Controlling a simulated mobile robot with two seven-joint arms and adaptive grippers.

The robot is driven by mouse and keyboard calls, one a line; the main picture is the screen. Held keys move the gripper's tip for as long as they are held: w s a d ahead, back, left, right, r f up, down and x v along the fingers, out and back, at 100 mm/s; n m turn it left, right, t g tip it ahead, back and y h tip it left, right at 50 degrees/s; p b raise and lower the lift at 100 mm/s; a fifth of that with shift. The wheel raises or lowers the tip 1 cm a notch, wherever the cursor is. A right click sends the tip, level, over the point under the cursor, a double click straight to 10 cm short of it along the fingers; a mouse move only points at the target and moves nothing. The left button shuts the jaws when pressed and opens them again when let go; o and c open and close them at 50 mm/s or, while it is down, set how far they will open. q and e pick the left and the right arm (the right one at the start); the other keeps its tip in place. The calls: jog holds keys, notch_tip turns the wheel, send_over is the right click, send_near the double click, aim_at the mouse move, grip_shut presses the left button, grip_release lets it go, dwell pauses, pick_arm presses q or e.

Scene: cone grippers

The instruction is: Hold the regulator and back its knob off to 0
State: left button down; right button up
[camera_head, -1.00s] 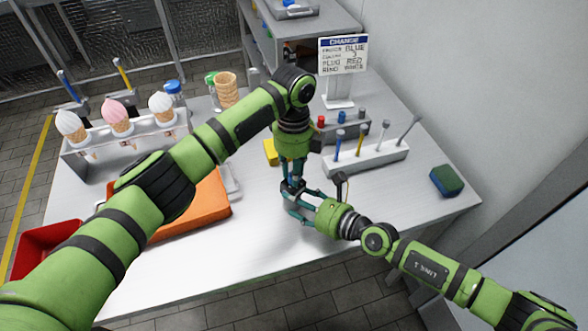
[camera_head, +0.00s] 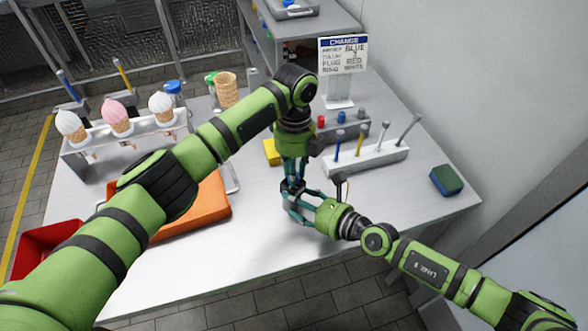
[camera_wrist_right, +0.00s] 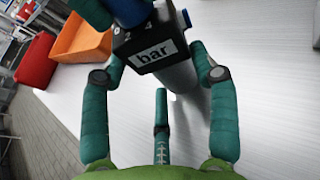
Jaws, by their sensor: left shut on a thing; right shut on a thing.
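The regulator (camera_wrist_right: 180,78) is a dark block with a white "bar" label and a grey cylindrical part below, in the right wrist view. Its blue knob (camera_wrist_right: 128,13) is on top, cut by the frame edge. My right gripper (camera_wrist_right: 158,70) is shut on the regulator body, one teal finger on each side. My left gripper (camera_head: 293,180) comes down from above in the head view and is shut on the knob. In the head view my right gripper (camera_head: 300,203) reaches in from the lower right, and the regulator is mostly hidden between the fingers. The knob's reading is not legible.
An orange tray (camera_head: 192,215) and red bin (camera_head: 48,245) are at left. A white rack (camera_head: 366,160) with several upright tools, a "CHANGE" sign (camera_head: 343,57) and a sponge (camera_head: 447,180) are at right. An ice-cream cone stand (camera_head: 85,160) is at back left. The front table is clear.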

pick_arm(q)
jog(key=c, duration=1)
grip_release()
jog(key=shift+s+d, duration=0.1)
pick_arm(e)
jog(key=shift+s+f, duration=0.15)
jog(key=shift+f, duration=0.1)
pick_arm(q)
jog(key=r, duration=0.4)
jog(key=w+r, duration=0.1)
jog(key=r, duration=0.7)
jog(key=shift+w, duration=0.2)
pick_arm(e)
jog(key=o, duration=1.4)
pick_arm(q)
jog(key=shift+w, duration=0.1)
pick_arm(e)
jog(key=shift+r, duration=0.1)
jog(key=shift+r, duration=0.1)
